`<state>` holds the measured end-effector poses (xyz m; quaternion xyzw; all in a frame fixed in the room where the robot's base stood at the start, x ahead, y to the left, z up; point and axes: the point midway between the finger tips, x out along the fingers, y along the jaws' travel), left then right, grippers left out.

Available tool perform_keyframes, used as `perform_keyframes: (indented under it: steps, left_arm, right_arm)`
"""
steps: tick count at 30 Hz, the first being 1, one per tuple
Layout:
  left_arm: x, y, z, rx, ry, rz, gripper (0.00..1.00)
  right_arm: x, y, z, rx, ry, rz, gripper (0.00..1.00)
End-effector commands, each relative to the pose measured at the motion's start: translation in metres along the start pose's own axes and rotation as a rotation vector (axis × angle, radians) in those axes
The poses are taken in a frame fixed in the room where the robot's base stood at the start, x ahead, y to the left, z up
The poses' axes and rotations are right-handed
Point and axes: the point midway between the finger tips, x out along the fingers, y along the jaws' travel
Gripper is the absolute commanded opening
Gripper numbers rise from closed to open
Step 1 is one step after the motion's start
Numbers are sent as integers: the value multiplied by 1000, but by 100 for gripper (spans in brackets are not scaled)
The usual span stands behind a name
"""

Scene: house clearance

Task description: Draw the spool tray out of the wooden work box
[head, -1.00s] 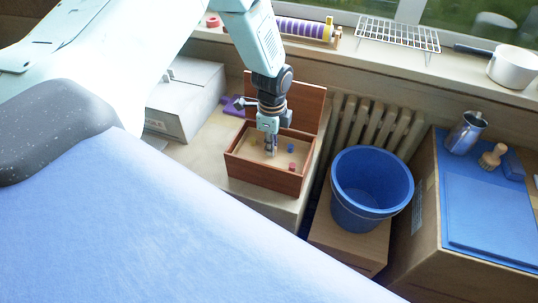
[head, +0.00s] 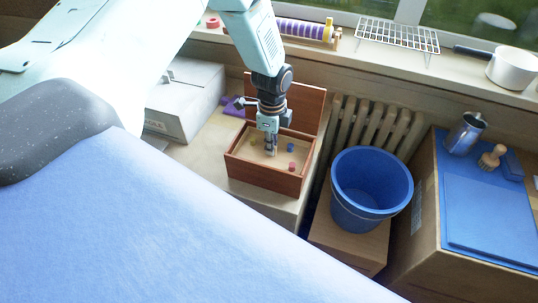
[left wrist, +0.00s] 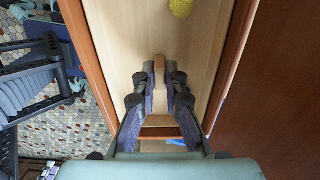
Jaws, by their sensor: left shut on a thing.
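The reddish-brown wooden work box (head: 262,178) stands on a pale surface by the window, its lid (head: 303,103) open at the back. The light-wood spool tray (head: 247,154) lies inside the box walls. It holds a blue spool (head: 290,147), a red spool (head: 292,166) and a yellow spool (left wrist: 181,7). My left gripper (head: 271,151) points down into the box. In the left wrist view its fingers (left wrist: 159,88) are shut on a small wooden upright piece (left wrist: 159,63) of the tray, partly hidden between them. My right gripper is not in view.
A grey carton (head: 185,100) and a purple object (head: 232,106) stand left of the box. A blue bucket (head: 371,190) is close on the right, before a radiator (head: 372,122). The windowsill above holds a wire rack (head: 398,33) and a white pan (head: 512,67).

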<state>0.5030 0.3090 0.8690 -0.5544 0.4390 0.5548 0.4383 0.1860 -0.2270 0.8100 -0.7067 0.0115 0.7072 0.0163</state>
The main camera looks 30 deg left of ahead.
Motion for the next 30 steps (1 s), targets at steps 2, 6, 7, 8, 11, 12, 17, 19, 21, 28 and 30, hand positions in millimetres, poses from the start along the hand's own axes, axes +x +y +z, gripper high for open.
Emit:
perform_keyframes:
  steps: [2, 6, 7, 8, 11, 12, 17, 19, 21, 28, 30]
  left_arm:
    - [-4, 0, 0, 0, 0, 0, 0]
    - [-8, 0, 0, 0, 0, -1, 0]
    - [-9, 0, 0, 0, 0, -1, 0]
    - [-10, 0, 0, 0, 0, -1, 0]
    - [-10, 0, 0, 0, 0, 0, 0]
    - [-11, 0, 0, 0, 0, -1, 0]
    - [-20, 0, 0, 0, 0, -1, 0]
    - [-26, 0, 0, -1, 0, -1, 0]
    - [-30, 0, 0, -1, 0, -1, 0]
    - [-46, 0, 0, -1, 1, -1, 0]
    - [-51, 0, 0, -1, 1, -1, 0]
  right_arm:
    - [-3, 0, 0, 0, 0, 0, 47]
    - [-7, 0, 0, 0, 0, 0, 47]
    - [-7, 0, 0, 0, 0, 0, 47]
    - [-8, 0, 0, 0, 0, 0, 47]
    - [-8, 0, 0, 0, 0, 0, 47]
    - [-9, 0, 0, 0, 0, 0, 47]
    - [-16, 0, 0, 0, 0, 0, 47]
    - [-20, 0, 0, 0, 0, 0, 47]
    - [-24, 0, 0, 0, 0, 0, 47]
    - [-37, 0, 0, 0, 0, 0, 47]
    - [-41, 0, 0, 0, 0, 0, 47]
